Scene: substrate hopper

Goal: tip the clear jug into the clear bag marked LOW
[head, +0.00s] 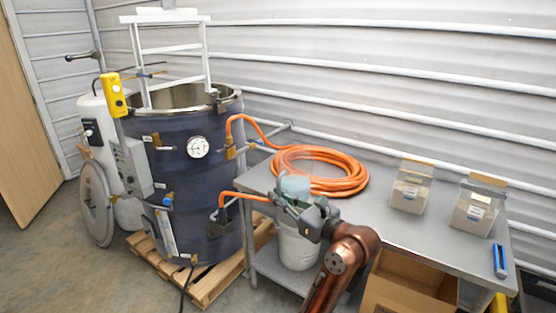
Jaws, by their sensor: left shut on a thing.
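My left gripper (287,201) is at the front left of the metal table, shut on the clear jug (295,185). The jug is see-through with a pale bluish tint and hard to make out against the orange hose; its contents and exact tilt cannot be told. Two bags with tan contents and small labels stand upright on the table's right part: a left bag (409,188) and a right bag (476,208). Their labels are too small to read, so I cannot tell which is marked LOW. Both are well right of the jug. My right gripper is not in view.
A coiled orange hose (345,187) lies on the metal table (385,228) behind the jug. A large dark kettle (197,190) stands on a pallet at left. A white bucket (298,250) is below my gripper. A blue object (500,260) lies at the table's right end.

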